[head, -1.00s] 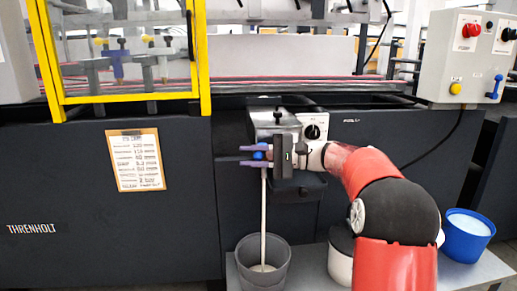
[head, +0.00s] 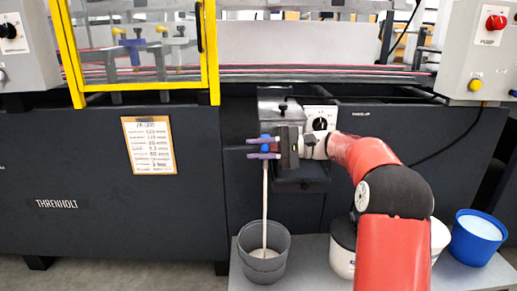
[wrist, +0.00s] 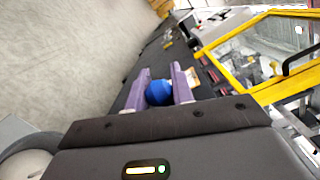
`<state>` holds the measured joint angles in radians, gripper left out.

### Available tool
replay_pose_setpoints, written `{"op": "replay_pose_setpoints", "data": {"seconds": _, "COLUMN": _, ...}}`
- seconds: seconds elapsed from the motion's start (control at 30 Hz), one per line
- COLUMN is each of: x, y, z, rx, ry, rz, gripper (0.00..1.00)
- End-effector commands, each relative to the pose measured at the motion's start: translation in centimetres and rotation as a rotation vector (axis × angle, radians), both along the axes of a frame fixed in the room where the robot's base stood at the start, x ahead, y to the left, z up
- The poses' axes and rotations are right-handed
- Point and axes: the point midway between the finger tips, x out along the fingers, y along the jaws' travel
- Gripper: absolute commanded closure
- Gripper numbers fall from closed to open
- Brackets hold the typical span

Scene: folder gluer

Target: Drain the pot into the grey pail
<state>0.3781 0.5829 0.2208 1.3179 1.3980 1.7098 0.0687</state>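The glue pot (head: 283,101) is a grey metal box on the front of the dark machine, beside a white panel with a black dial. My gripper (head: 262,148) is level with the pot's lower part, its two purple fingers on either side of a blue knob (head: 266,139). In the wrist view the blue knob (wrist: 159,92) fills the gap between the fingers and seems to touch both. A pale stream (head: 265,205) falls from below the knob into the grey pail (head: 264,270). Some pale liquid shows inside the pail. The outlet is hidden by my gripper.
The pail stands on a low grey bench (head: 310,262). A white tub with a dark lid (head: 342,250) stands to its right, partly behind my arm. A blue bucket (head: 477,240) with pale contents is farther right. A yellow-framed guard (head: 208,50) is above left.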

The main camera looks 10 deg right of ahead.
Motion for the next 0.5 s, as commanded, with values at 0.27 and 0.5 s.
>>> {"op": "replay_pose_setpoints", "data": {"seconds": 0.27, "x": 0.00, "y": 0.01, "z": -0.09, "rx": -0.001, "ry": 0.001, "rz": 0.000, "gripper": 0.55}}
{"op": "replay_pose_setpoints", "data": {"seconds": 0.5, "x": 0.04, "y": -0.38, "z": -0.06, "rx": -0.001, "ry": 0.001, "rz": -0.002, "gripper": 0.55}}
